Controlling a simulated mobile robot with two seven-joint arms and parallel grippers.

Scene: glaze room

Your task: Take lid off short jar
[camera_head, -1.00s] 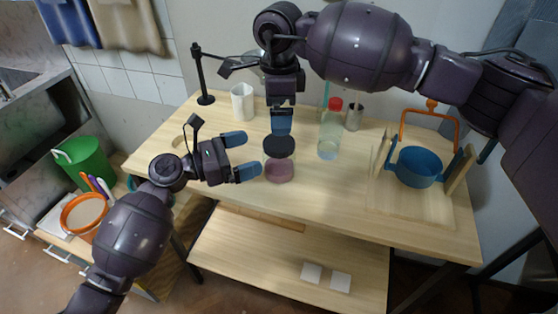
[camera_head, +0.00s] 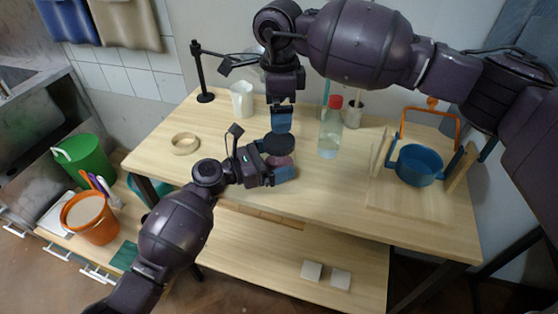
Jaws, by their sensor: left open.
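The short jar (camera_head: 281,160) has a pinkish lower part and a dark round lid (camera_head: 279,144) on top. It stands upright on the wooden table. My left gripper (camera_head: 279,161) is open and comes in from the left at the jar's body. One blue finger is on the jar's near side; the other is mostly hidden, so I cannot tell whether they touch it. My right gripper (camera_head: 282,123) points down just above and behind the lid. Its blue fingers are seen edge-on and overlap, so their opening and any contact with the lid are unclear.
A clear bottle with a red cap (camera_head: 329,134) stands right of the jar, with a grey cup (camera_head: 354,114) behind. A white pitcher (camera_head: 242,100) and black stand (camera_head: 205,97) are at the back left. A pale ring (camera_head: 184,143) lies left. A blue pot (camera_head: 418,165) sits at right.

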